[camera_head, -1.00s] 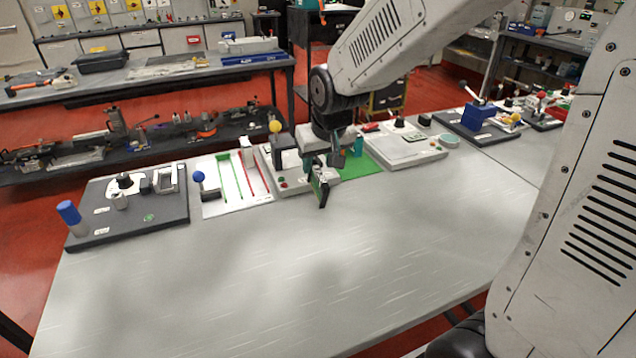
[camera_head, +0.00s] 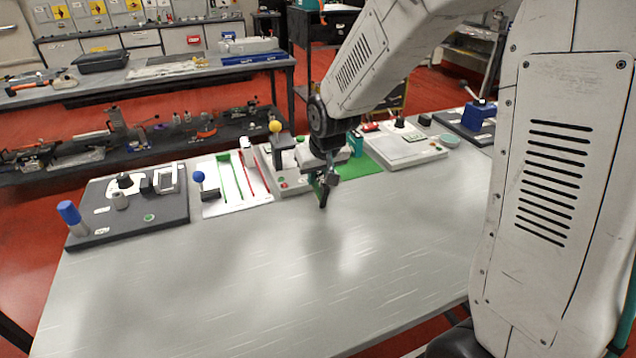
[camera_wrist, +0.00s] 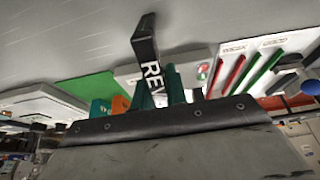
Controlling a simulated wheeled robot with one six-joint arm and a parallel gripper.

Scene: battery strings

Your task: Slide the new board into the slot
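My gripper (camera_head: 326,182) hangs low over the front edge of the light grey unit (camera_head: 290,186), a little above the table. In the wrist view its teal fingers (camera_wrist: 168,84) are shut on a dark board (camera_wrist: 146,45) with white "REV" lettering, which sticks out past the fingertips. The board shows only as a small dark edge in the head view (camera_head: 322,196). The unit carries red and green buttons and an upright post with a yellow knob (camera_head: 275,127). No slot can be made out; my gripper and arm cover part of the unit.
A green mat (camera_head: 372,165) with a teal holder (camera_head: 355,143) lies right of the unit. Left are a white panel with coloured tracks (camera_head: 215,207) and a dark plate with fittings (camera_head: 115,236). The table (camera_head: 240,285) in front is clear.

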